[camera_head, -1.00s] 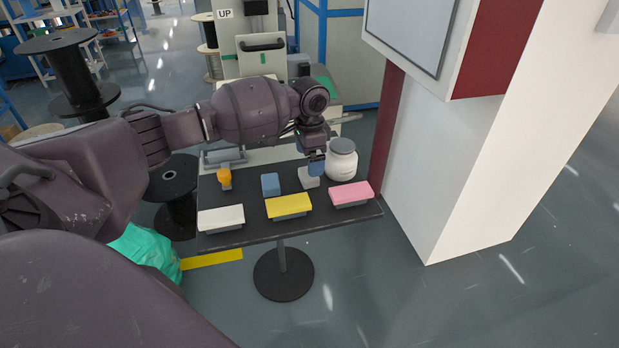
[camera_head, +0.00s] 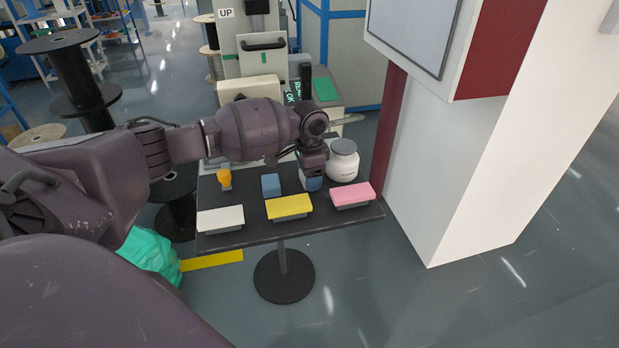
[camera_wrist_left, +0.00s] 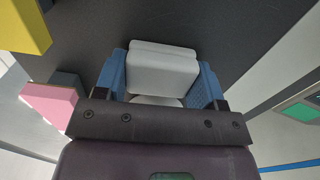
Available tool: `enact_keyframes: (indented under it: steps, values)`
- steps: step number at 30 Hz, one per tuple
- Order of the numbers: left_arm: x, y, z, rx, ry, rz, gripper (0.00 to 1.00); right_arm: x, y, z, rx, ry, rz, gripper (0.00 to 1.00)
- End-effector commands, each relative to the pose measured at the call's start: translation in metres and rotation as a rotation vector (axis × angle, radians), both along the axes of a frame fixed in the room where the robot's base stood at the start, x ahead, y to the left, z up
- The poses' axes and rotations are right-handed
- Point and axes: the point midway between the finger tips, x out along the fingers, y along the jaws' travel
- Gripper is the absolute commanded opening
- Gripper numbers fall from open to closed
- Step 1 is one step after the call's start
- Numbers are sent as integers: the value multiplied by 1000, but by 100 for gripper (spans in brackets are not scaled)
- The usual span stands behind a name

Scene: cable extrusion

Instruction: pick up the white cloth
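A small white folded piece, which looks like the white cloth (camera_wrist_left: 162,72), sits on the dark table (camera_head: 240,238) between the blue fingers of my left gripper (camera_wrist_left: 162,85). In the head view the left gripper (camera_head: 311,183) is low over the back right of the table and mostly hides this piece. The fingers stand wide, one on each side of it, close to its sides; I cannot tell whether they touch it. Another white flat block (camera_head: 220,218) lies at the table's front left. My right gripper is not in view.
A yellow block (camera_head: 289,206) and a pink block (camera_head: 352,194) lie along the front edge. A blue block (camera_head: 271,185) and an orange-topped item (camera_head: 224,179) stand behind. A white jar (camera_head: 343,161) stands close right of the gripper. A white pillar (camera_head: 470,170) rises at right.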

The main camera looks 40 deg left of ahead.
Motion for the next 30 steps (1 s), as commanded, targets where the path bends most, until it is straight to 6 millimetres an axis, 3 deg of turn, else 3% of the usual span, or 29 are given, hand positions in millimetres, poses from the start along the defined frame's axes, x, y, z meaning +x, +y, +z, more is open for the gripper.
enact_keyframes:
  steps: [1, 4, 11, 16, 20, 30]
  values:
    - [0, 0, 0, 0, 0, 0, 55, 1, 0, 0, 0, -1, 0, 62]
    - [0, 0, 0, 0, 0, 0, 41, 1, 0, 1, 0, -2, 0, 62]
    - [0, 0, 1, 0, -1, 0, 41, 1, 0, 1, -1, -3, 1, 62]
    - [1, 0, 14, -1, -4, 0, 41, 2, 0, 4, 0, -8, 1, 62]
    - [1, 1, 38, 1, -7, 0, 41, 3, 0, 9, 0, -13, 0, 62]
    - [1, 0, 126, 0, -6, 0, 41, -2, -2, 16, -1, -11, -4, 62]
